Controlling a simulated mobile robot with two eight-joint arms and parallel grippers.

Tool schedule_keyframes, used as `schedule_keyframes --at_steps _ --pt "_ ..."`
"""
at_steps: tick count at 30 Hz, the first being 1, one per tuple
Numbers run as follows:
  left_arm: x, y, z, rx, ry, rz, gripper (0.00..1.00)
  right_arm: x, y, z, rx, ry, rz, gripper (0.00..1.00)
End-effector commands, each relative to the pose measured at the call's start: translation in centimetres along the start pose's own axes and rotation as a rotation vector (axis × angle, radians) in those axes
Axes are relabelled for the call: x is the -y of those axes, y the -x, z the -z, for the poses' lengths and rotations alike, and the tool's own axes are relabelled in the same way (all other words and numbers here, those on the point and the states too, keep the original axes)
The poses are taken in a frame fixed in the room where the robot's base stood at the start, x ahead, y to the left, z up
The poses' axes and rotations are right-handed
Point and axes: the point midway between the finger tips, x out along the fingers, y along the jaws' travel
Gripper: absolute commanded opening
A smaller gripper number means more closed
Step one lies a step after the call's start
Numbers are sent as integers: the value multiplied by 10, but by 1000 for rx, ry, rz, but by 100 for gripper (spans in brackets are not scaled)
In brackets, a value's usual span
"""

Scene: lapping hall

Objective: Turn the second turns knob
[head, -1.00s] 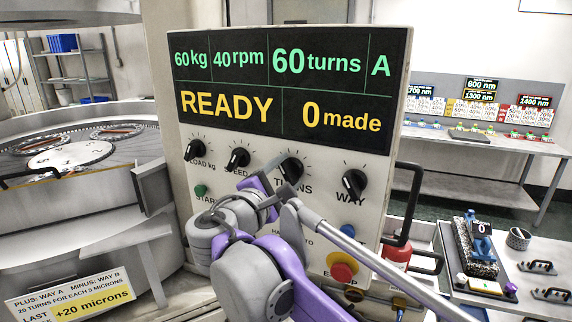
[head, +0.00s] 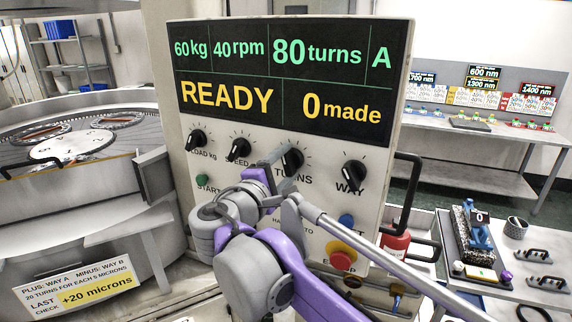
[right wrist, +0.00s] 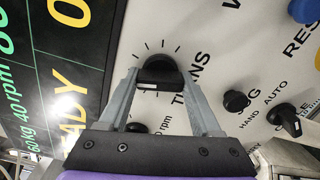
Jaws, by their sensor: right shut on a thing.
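The black TURNS knob (head: 293,161) sits on the control panel (head: 366,213), third in the row of black knobs. My right gripper (head: 281,163) is at this knob. In the right wrist view, the two grey fingers of the gripper (right wrist: 160,82) are shut on the sides of the black knob (right wrist: 160,70), with tick marks around it. The panel's display (head: 290,80) reads 60 kg, 40 rpm, 80 turns, A, READY and 0 made. My left gripper is not in view.
The load knob (head: 197,139), speed knob (head: 238,150) and WAY knob (head: 354,175) flank it. Below are a green start button (head: 203,181) and a red stop button (head: 341,254). A lapping machine (head: 85,190) stands at left, benches at right.

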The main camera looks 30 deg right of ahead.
Motion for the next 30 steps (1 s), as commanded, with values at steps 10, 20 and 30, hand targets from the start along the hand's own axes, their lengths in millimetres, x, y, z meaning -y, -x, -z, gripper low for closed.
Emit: schedule_keyframes --at_steps 10,20,30 --pt "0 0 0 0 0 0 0 0 0 0 0 1 -1 95" --pt "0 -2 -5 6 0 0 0 1 19 2 -5 2 0 95" --pt "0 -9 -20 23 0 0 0 2 85 1 -6 2 0 95"
